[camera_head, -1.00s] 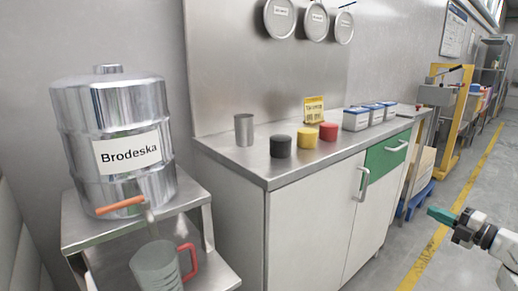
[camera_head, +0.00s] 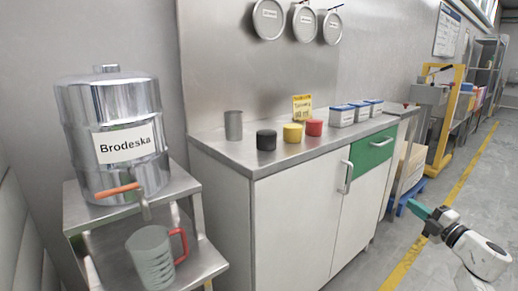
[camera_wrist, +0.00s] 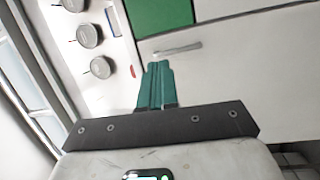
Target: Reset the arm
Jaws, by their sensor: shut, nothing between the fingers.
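My gripper (camera_head: 421,210) has teal fingers and is at the right of the head view, in the open space in front of the counter (camera_head: 290,225). It is apart from the counter and everything on it. In the wrist view my gripper (camera_wrist: 158,66) shows its two fingers pressed together with nothing between them. Behind the fingertips there is a white cabinet front with a bar handle (camera_wrist: 172,51) and a green panel (camera_wrist: 160,14).
A steel dispenser labelled Brodeska (camera_head: 112,140) stands on a metal stand, with a red-handled jug (camera_head: 152,258) below. The counter holds a metal cup (camera_head: 233,125), black (camera_head: 266,140), yellow (camera_head: 292,133) and red (camera_head: 314,128) containers and several boxes. The floor around my gripper is clear.

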